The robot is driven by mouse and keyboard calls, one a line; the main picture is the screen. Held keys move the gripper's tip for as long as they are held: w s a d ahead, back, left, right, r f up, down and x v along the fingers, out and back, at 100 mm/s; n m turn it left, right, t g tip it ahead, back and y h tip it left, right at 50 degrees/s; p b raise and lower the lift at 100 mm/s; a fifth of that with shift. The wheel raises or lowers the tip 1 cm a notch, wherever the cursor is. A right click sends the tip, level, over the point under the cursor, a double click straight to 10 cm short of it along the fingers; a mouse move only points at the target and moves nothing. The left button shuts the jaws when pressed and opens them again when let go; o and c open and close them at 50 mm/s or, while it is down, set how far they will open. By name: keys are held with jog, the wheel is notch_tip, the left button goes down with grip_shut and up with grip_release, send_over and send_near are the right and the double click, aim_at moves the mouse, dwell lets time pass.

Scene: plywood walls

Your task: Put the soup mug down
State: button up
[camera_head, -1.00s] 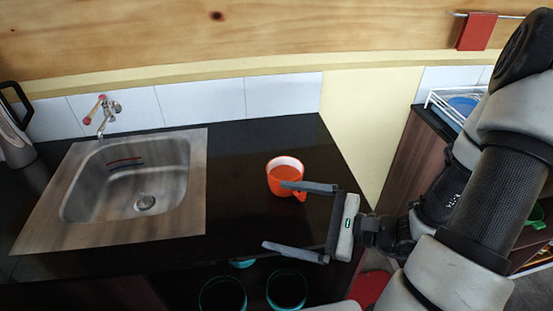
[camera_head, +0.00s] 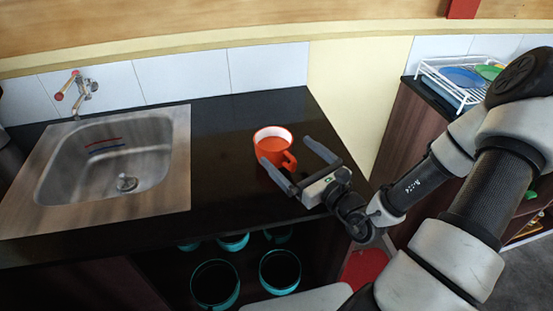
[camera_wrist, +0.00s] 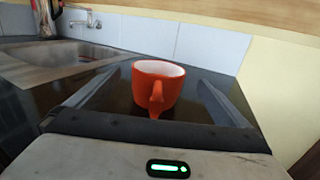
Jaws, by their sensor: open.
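The soup mug (camera_head: 270,146) is orange with a pale inside and stands upright on the black counter (camera_head: 222,132), right of the sink. My gripper (camera_head: 291,166) is open, with its fingers pointing at the mug from the front right. In the wrist view the mug (camera_wrist: 157,88) stands between and beyond the two spread fingers, its handle facing my gripper (camera_wrist: 155,100). I see no finger closed on it. Whether a finger touches the mug cannot be told.
A steel sink (camera_head: 110,165) with a tap (camera_head: 80,92) lies to the left. Teal pots (camera_head: 215,283) sit on the shelf below the counter. A white dish rack (camera_head: 455,85) with plates stands at the right. Bare counter lies between sink and mug.

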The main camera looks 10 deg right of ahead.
aim_at(276, 141)
jog(key=x, duration=0.6)
jog(key=shift+w+a, duration=0.15)
jog(key=shift+a, duration=0.05)
jog(key=shift+r, duration=0.1)
jog(key=c, duration=1.7)
jog(key=shift+r, duration=0.15)
jog(key=shift+r+p, duration=1.1)
jog(key=shift+r, duration=3.15)
jog(key=shift+n+g+y, duration=0.4)
jog(key=shift+n+y, duration=0.2)
jog(key=shift+y, duration=0.2)
jog(key=s+p, duration=0.1)
jog(key=p, duration=0.2)
jog(key=s+p, duration=0.2)
jog(key=p, duration=0.1)
jog(key=s+p, duration=0.2)
jog(key=p, duration=0.1)
jog(key=shift+a+p, duration=0.25)
jog(key=shift+p, duration=0.15)
